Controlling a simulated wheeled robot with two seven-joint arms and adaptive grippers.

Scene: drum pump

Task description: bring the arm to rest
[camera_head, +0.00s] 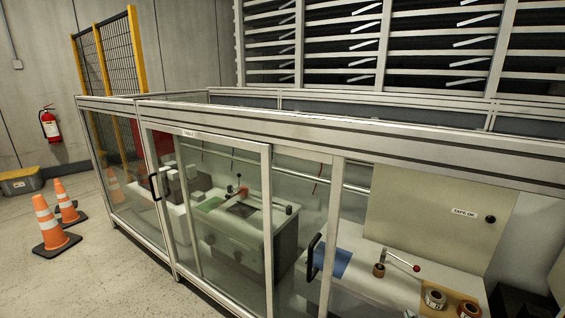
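Neither of my grippers nor my arms can be made out in the head view. A glass-walled enclosure with a pale metal frame (350,127) fills the middle and right. Behind its glass on the left is a pale bench unit (238,226) with a lever on top and a green patch. In the right part, a lever with a red ball end (416,268) stands on a pale worktop beside a blue patch (336,262). A panel labelled "TAPE OK" (440,215) stands behind it.
Tape rolls (435,297) lie on a brown mat at the lower right. Black door handles (314,257) stick out from the glass front. Orange cones (52,228), a grey box (20,181) and a fire extinguisher (50,125) are at the left. Floor before the enclosure is clear.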

